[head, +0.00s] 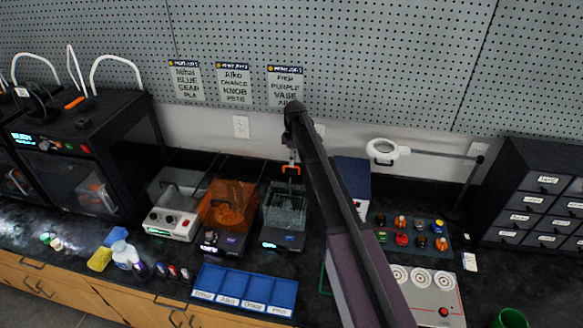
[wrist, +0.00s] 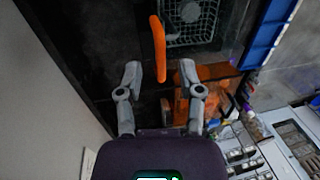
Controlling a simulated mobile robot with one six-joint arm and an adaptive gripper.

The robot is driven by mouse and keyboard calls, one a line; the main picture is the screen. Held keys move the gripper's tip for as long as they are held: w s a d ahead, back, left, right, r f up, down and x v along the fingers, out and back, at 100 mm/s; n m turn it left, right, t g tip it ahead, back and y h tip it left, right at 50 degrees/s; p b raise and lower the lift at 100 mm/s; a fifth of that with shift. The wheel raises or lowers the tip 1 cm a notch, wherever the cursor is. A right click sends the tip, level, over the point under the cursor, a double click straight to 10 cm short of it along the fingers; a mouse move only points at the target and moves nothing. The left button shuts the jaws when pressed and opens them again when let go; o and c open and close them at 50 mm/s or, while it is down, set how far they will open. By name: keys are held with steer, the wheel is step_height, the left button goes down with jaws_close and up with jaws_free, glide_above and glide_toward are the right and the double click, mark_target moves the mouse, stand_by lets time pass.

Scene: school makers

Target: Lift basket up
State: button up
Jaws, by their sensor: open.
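The basket (head: 285,207) is a pale wire mesh basket inside a clear tank on a dark machine, right of the orange tank. Its mesh also shows at the top of the wrist view (wrist: 193,22). An orange handle (head: 291,169) rises above it and appears in the wrist view as an orange bar (wrist: 158,45). My gripper (wrist: 160,73) is open, its two grey fingers pointing toward the basket. The near end of the handle lies between the fingertips in the wrist view, with a gap on both sides. In the head view my arm partly hides the gripper.
An orange-covered tank (head: 229,203) stands left of the basket's machine, and a white machine (head: 176,204) further left. A blue tray (head: 245,289) lies in front. A blue box (head: 352,172) stands to the right. The pegboard wall (head: 390,60) is close behind.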

steer(key=shift+s+f+b, duration=0.15)
steer(key=shift+f+b, duration=0.2)
steer(key=shift+f, duration=0.25)
jaws_close()
